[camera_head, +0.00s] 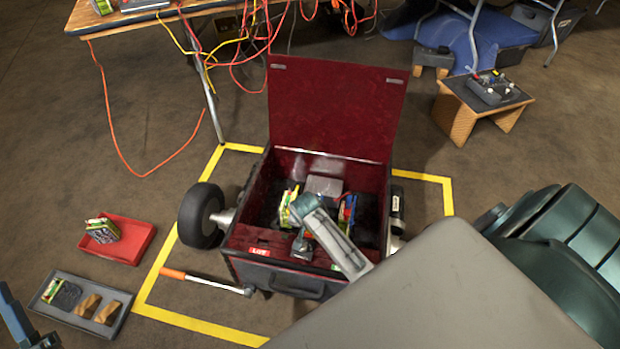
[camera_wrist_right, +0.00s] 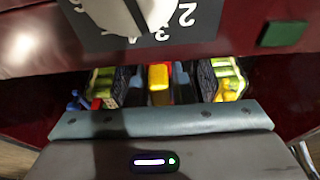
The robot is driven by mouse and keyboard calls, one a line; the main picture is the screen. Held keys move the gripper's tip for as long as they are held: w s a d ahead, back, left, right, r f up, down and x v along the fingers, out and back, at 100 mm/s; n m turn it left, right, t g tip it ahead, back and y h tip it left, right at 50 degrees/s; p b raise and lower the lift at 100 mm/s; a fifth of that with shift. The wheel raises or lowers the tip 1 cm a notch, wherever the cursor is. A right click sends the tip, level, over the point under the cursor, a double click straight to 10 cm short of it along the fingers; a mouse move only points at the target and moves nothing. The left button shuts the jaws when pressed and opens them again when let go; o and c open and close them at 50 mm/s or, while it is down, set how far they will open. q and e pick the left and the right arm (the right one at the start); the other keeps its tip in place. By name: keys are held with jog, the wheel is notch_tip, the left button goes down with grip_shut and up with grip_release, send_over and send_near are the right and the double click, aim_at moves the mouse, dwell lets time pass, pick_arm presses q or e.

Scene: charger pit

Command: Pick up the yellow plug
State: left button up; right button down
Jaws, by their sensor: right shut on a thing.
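The yellow plug (camera_wrist_right: 158,78) shows in the right wrist view with its yellow end toward the camera and a red-orange part around it. My right gripper (camera_wrist_right: 160,85) has a dark finger on each side of it and is shut on it. In the head view my right arm reaches over the open red-lined chest (camera_head: 285,257), with the right gripper (camera_head: 303,243) low at its front wall. The plug is hidden there. Only a blue end part of my left arm with the left gripper (camera_head: 18,322) shows at the lower left edge; its jaws are unclear.
Green-and-yellow packs (camera_wrist_right: 105,85) stand on both sides of the plug. The chest's lid (camera_head: 335,110) is up, with a wheel (camera_head: 201,215) at left. A red tray (camera_head: 135,246) and grey tray (camera_head: 70,320) lie left. A wooden stool (camera_head: 462,118) stands back right.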

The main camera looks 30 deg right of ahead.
jog(key=shift+r, duration=0.1)
jog(key=shift+r, duration=0.15)
notch_tip(320, 180, up, 4)
jog(key=shift+r+p, duration=0.1)
jog(key=shift+p, duration=0.8)
notch_tip(320, 180, up, 5)
jog(key=shift+f+p, duration=0.1)
jog(key=shift+p, duration=0.65)
pick_arm(q)
notch_tip(320, 180, down, 17)
jog(key=s+n+g, duration=0.1)
jog(key=g, duration=1)
jog(key=shift+s+d+f+y, duration=0.2)
jog(key=shift+d+y, duration=0.1)
jog(key=shift+d, duration=0.15)
pick_arm(e)
jog(key=shift+r, duration=0.25)
jog(key=shift+f+b, duration=0.4)
jog(key=shift+f, duration=1.65)
pick_arm(q)
jog(key=shift+f, duration=0.4)
